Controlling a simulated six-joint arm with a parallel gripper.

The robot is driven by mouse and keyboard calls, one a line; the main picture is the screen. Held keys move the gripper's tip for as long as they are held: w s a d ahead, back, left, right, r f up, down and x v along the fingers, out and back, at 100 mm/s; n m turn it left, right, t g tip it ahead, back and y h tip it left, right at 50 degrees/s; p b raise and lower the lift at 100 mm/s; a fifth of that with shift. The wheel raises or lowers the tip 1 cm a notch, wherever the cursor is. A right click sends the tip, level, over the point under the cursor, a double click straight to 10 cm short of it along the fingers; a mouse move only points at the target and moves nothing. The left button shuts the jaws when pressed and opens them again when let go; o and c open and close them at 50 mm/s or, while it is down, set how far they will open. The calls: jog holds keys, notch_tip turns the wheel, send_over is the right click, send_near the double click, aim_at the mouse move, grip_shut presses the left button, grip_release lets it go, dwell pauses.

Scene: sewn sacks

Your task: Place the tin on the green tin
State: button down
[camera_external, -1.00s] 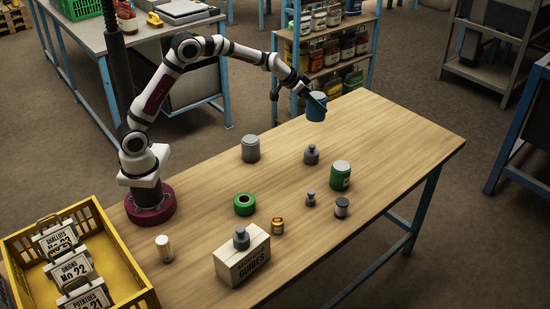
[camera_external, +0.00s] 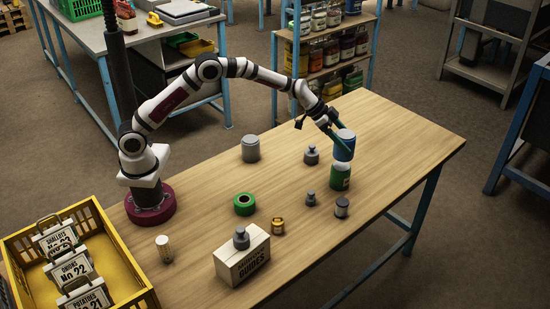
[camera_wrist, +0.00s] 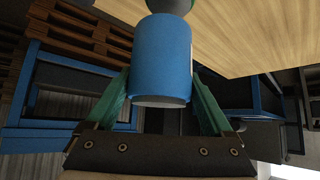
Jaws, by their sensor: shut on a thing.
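A blue tin (camera_external: 344,146) with a pale top is held in my gripper (camera_external: 337,144). The wrist view shows the blue tin (camera_wrist: 161,60) between the two green fingers of my gripper (camera_wrist: 161,90). The green tin (camera_external: 340,177) stands upright on the table, right of centre. In the external view the blue tin is directly over the green tin, and its lower edge overlaps or meets the green tin's top. I cannot tell whether they touch. In the wrist view a small part of a dark, greenish thing shows beyond the blue tin.
Near the green tin stand grey weights (camera_external: 311,154) and a small dark tin (camera_external: 341,207). A grey canister (camera_external: 250,149), a green ring (camera_external: 244,204), a brass weight (camera_external: 278,226) and a box (camera_external: 242,258) stand further left. The table's far right is clear.

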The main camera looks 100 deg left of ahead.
jog(key=shift+a+f, duration=0.15)
jog(key=shift+f, duration=0.9)
jog(key=shift+a+f, duration=0.15)
jog(key=shift+f, duration=0.9)
jog(key=shift+f, duration=0.1)
